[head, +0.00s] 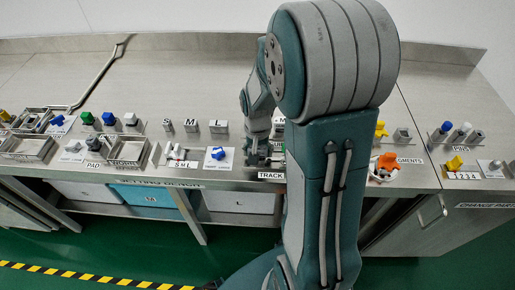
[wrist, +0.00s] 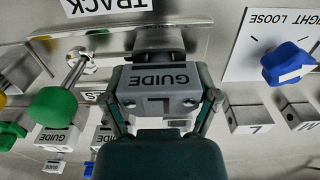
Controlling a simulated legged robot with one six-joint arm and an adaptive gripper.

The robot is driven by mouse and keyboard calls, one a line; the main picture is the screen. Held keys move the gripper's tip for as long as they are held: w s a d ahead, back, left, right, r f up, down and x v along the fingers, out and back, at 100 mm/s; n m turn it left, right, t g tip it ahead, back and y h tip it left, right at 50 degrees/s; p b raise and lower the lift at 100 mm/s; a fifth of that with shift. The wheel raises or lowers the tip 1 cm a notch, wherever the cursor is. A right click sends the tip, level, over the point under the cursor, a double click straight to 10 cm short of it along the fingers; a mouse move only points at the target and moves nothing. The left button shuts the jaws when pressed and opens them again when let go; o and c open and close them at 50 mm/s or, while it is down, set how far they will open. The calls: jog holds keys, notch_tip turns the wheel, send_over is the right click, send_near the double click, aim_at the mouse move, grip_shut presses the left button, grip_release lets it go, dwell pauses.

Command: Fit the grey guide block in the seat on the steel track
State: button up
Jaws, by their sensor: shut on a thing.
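The grey guide block (wrist: 160,80), marked GUIDE, is between the two fingers of my gripper (wrist: 161,98) in the wrist view. My gripper is shut on it from both sides. Just beyond the block is a dark grey metal piece (wrist: 158,42) on a shiny steel plate (wrist: 190,25), by the TRACK label (wrist: 120,8). The block overlaps this piece in the picture, so I cannot tell whether they touch, and the seat is hidden. In the head view my gripper (head: 262,160) is low over the bench near the TRACK label (head: 270,175); the held block is not clear there.
A lever with a green knob (wrist: 53,106) stands close left of the block in the wrist view. Another guide block (wrist: 55,140) is at lower left. Blocks L (wrist: 250,118) and M (wrist: 297,112) and a blue knob (wrist: 287,63) are at right.

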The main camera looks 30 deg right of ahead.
dwell(0.3)
jog(key=o, duration=1)
jog(key=shift+r, duration=0.1)
notch_tip(320, 180, up, 12)
jog(key=shift+w+f, duration=0.1)
jog(key=shift+f, duration=0.05)
jog(key=shift+a, duration=0.1)
